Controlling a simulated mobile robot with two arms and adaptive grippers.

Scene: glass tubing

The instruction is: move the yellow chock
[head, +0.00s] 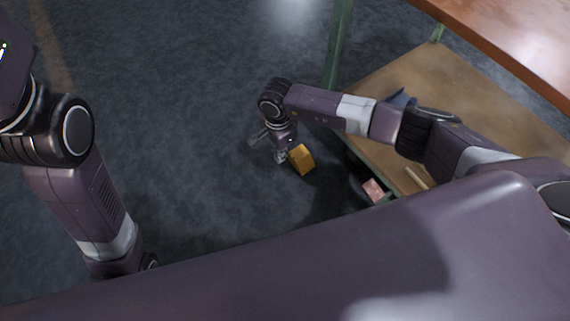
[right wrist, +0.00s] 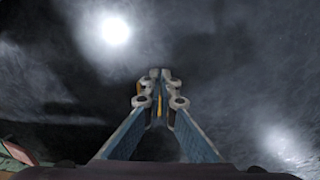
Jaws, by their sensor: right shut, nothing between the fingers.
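The yellow chock (head: 301,159) is a small orange-yellow block near the middle of the head view, seen against the dark floor. I cannot tell whether it rests on the floor. My right gripper (head: 281,156) is just left of the chock, very close to it, with the fingers pointing down. In the right wrist view the fingers (right wrist: 160,92) are closed together at the tips with nothing held. Thin yellow slivers, likely the chock (right wrist: 159,106), show between and beside them; most of it is hidden. My left arm hangs at the left; its gripper is out of sight.
A wooden lower shelf (head: 463,82) on a green-legged frame (head: 338,42) stands to the right, under a brown top (head: 515,38). A pink block (head: 373,190), a pale stick (head: 416,178) and a blue item (head: 402,97) are at the shelf. Open floor (head: 190,130) lies left.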

